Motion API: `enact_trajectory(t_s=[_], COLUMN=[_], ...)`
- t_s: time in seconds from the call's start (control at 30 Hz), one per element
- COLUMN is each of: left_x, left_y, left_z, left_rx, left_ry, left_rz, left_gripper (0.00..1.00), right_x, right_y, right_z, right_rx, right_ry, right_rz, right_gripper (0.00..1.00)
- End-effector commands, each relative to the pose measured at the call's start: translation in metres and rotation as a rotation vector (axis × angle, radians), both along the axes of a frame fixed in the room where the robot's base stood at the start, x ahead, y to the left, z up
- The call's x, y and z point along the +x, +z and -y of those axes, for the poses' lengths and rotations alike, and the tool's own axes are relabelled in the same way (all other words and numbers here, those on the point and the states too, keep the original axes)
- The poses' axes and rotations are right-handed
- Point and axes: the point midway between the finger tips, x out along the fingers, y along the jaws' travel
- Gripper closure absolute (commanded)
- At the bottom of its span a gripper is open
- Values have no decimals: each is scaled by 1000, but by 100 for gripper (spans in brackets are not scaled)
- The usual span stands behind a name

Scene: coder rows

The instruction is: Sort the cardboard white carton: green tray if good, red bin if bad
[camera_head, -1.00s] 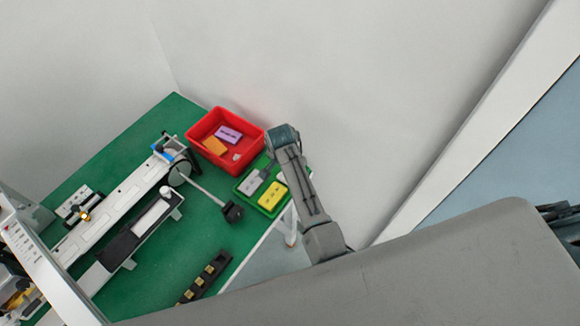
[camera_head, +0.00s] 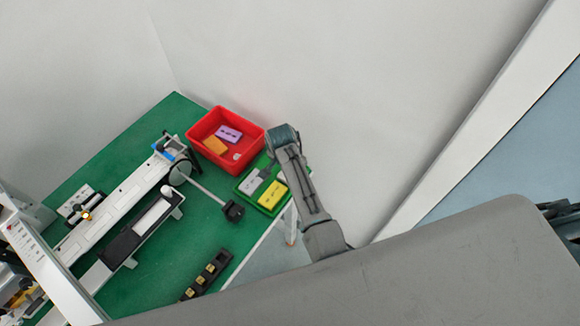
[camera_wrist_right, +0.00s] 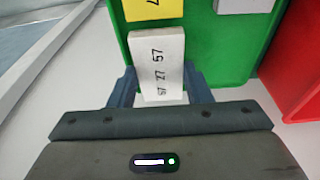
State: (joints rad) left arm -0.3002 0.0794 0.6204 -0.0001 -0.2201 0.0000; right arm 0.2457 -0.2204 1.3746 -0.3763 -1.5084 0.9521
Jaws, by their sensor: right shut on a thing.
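My right gripper (camera_wrist_right: 160,92) is shut on the white carton (camera_wrist_right: 158,65), whose upper face carries dark printed digits. In the wrist view the carton overlaps the near edge of the green tray (camera_wrist_right: 218,50); I cannot tell whether it touches the tray. In the head view the green tray (camera_head: 262,207) stands at the table's right edge, partly behind my arm. It holds a yellow carton (camera_head: 272,195) and a grey-white one (camera_head: 252,182). The red bin (camera_head: 248,163) stands beside it and holds an orange and a purple carton. My left gripper is not in view.
A long white and black machine (camera_head: 115,205) crosses the green table (camera_head: 180,250). A rod with a black end (camera_head: 233,211) reaches toward the tray. A black holder with yellow pieces (camera_head: 207,275) lies at the front edge. A white wall stands behind.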

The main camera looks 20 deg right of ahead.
Motion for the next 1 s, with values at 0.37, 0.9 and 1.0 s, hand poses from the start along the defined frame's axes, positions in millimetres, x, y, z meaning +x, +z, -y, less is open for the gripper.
enact_trajectory(t_s=[0.37,0.9,1.0], left_x=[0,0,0], left_y=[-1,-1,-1], left_z=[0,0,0], left_rx=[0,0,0], left_ry=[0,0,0], left_rz=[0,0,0], left_gripper=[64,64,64], right_x=[0,0,0], right_y=[-5,-10,-10], right_z=[0,0,0], right_rx=[0,0,0], right_ry=[0,0,0], right_rz=[0,0,0], right_gripper=[66,66,36])
